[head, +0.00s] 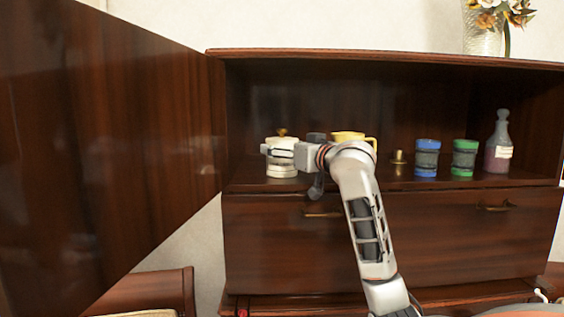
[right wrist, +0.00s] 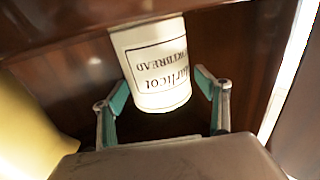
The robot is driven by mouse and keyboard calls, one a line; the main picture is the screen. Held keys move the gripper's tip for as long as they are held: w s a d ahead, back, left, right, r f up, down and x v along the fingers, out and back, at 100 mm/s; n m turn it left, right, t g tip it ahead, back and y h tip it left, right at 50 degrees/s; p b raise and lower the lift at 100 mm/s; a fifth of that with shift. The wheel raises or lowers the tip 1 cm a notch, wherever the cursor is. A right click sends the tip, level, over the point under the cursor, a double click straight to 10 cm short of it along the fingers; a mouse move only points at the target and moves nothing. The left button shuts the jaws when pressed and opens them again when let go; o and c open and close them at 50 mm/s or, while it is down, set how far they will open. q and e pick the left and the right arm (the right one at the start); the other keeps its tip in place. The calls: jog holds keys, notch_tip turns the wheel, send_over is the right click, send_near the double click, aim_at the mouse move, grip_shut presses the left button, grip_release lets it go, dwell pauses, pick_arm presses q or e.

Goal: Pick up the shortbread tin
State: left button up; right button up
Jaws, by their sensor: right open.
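The shortbread tin (right wrist: 155,65) is a white cylinder with dark lettering, upside down in the right wrist view. In the head view a white body (head: 283,171) shows low on the cabinet shelf at its left part, partly hidden by my right gripper (head: 272,151). In the right wrist view my right gripper (right wrist: 163,100) is open, with one teal-padded finger on each side of the tin. Small gaps show between the pads and the tin. My left gripper is not in view.
A yellow mug (head: 350,136) stands close to the right of my gripper. Further right are a small brass object (head: 398,158), a blue-lidded jar (head: 427,159), a green-lidded jar (head: 464,158) and a bottle (head: 498,150). An open cabinet door (head: 110,130) fills the left.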

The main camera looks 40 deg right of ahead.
jog(key=shift+w+d, duration=0.2)
jog(key=shift+w, duration=0.7)
jog(key=shift+c, duration=0.5)
jog(key=c, duration=1.1)
jog(key=shift+c, duration=0.2)
